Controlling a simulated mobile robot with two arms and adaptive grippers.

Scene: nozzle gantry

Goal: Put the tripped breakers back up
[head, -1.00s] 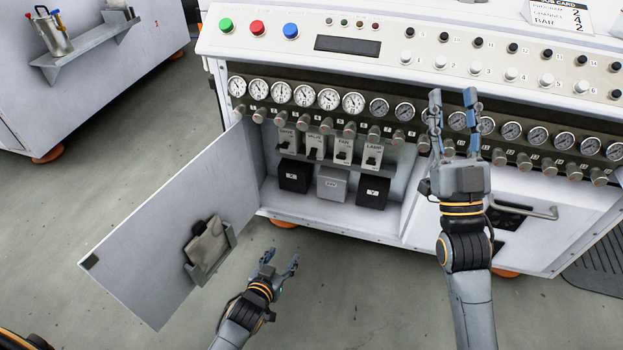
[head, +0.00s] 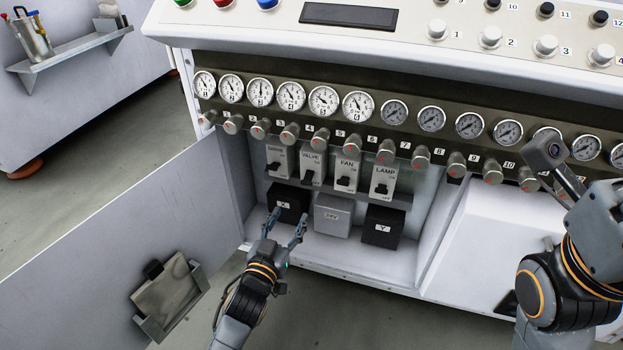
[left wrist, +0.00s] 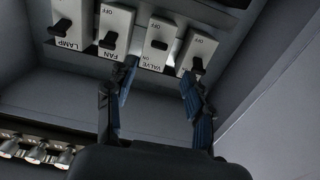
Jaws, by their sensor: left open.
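Four breakers stand in a row inside the open cabinet: a leftmost one (head: 277,160) with a hard-to-read label, VALVE (head: 312,163), FAN (head: 347,171) and LAMP (head: 383,179). Each is a light plate with a black lever; I cannot tell every lever's position surely. My left gripper (head: 287,222) is open and empty, below the breakers and in front of the black X box. In the left wrist view, the picture is inverted and the open fingers (left wrist: 155,85) reach towards VALVE (left wrist: 158,40), with FAN (left wrist: 115,28) and LAMP (left wrist: 70,20) to the left.
A black X box (head: 290,201), a grey box (head: 333,214) and a black Y box (head: 382,227) sit below the breakers. The open door (head: 110,235) with its holder (head: 170,300) stands left. Gauges (head: 323,100) and knobs (head: 345,139) overhang the opening.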

